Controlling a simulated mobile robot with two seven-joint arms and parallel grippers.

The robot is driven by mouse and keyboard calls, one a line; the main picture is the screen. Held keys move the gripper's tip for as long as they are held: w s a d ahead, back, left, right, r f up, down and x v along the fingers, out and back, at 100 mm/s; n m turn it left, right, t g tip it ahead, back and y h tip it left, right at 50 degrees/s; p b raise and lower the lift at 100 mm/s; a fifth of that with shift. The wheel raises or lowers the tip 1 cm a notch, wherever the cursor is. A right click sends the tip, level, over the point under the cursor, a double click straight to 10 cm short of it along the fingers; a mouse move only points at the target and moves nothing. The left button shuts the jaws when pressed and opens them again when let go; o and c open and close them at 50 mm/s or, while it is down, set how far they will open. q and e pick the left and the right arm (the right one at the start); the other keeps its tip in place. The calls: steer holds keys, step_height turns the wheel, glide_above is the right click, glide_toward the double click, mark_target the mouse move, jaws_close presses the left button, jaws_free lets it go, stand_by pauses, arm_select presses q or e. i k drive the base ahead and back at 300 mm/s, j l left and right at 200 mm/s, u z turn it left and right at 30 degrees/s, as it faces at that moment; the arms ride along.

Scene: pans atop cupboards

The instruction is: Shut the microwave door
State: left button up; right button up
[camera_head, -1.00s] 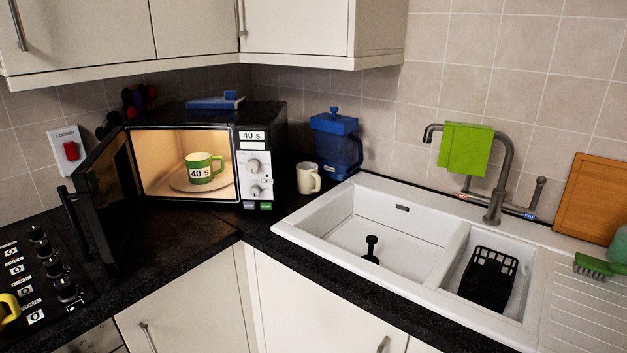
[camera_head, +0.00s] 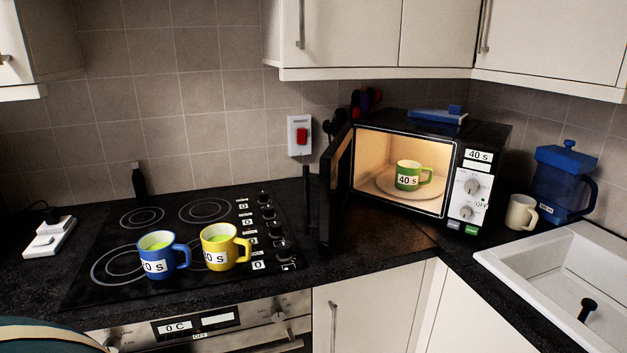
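The microwave (camera_head: 480,185) stands in the counter corner, right of centre. Its black door (camera_head: 338,185) is wide open, swung out to the left, with a dark vertical handle (camera_head: 308,205) at its free edge. The cavity is lit. A green mug (camera_head: 411,176) labelled 40 s sits on the turntable (camera_head: 385,187) inside. The front panel reads 40 s. Neither of my grippers shows in the head view.
A blue mug (camera_head: 162,256) and a yellow mug (camera_head: 224,246) stand on the black hob (camera_head: 120,285), left of the door. A cream mug (camera_head: 521,212) and a blue jug (camera_head: 563,182) stand right of the microwave, near the white sink (camera_head: 540,265). The counter before the open door is clear.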

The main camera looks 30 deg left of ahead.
mark_target(334, 175)
steer(key=k+j, duration=0.15)
steer(key=j, duration=0.3)
steer(key=k+j+u, duration=0.1)
steer(key=j, duration=0.35)
steer(key=k+j, duration=0.1)
steer(key=j, duration=0.35)
steer(key=k+j+u, duration=0.1)
steer(key=j, duration=0.35)
steer(key=k+z, duration=0.1)
